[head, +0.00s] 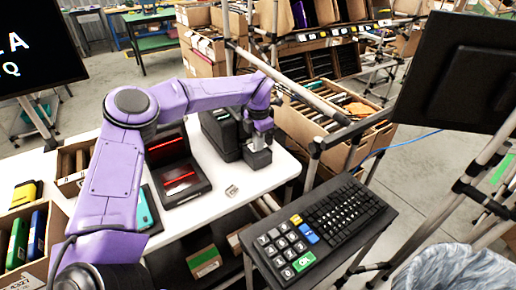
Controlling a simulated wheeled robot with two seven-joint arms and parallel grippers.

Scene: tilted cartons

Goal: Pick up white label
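My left gripper (258,157) points down at the front of a black box-shaped device (222,135), which looks like a label printer, on the white table. The fingers are dark and small against the device, so I cannot tell whether they are open or shut, or whether they touch it. No white label can be made out clearly at the gripper; the gripper may hide one. A small pale piece (232,191) with markings lies on the table near its front edge, apart from the gripper; I cannot tell whether it is a label. My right gripper is not in view.
A black scanner-like device with red lit strips (178,172) stands left of the printer. A keyboard with a keypad (325,225) sits in front of the white table (215,210). Cartons (345,125) stand behind at right. A dark monitor (465,75) hangs at upper right.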

